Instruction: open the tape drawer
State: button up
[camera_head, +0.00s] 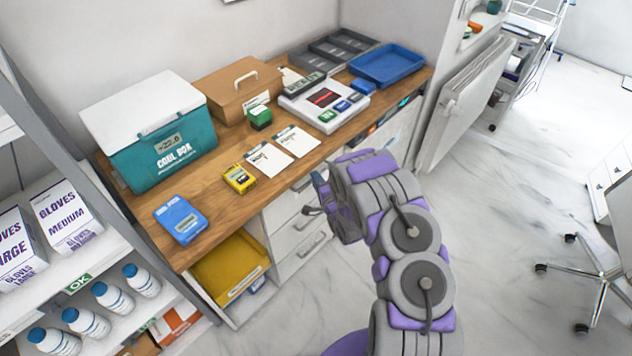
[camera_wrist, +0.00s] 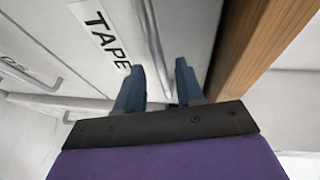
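The tape drawer (camera_wrist: 124,20) shows in the wrist view as a pale front with a white label reading TAPE. Its slim grey handle (camera_wrist: 153,42) runs down beside the label. My gripper (camera_wrist: 160,82) has its two blue-grey fingers apart, with the lower end of the handle in line with the gap between them. I cannot tell whether either finger touches it. In the head view my gripper (camera_head: 312,192) is at the desk's front, by the top of the white drawer stack, and hides part of it. The drawer looks closed.
The wooden desktop (camera_head: 215,222) lies just above; its edge (camera_wrist: 256,40) is close to the right finger. Another handled drawer (camera_wrist: 35,80) is at left in the wrist view. A yellow bin (camera_head: 230,268) sits under the desk. The floor in front is clear.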

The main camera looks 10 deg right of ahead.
jog(key=shift+w+a+f, duration=0.1)
jog(key=shift+w+a, duration=0.05)
jog(key=shift+w, duration=0.45)
jog(key=shift+c, duration=0.2)
grip_shut()
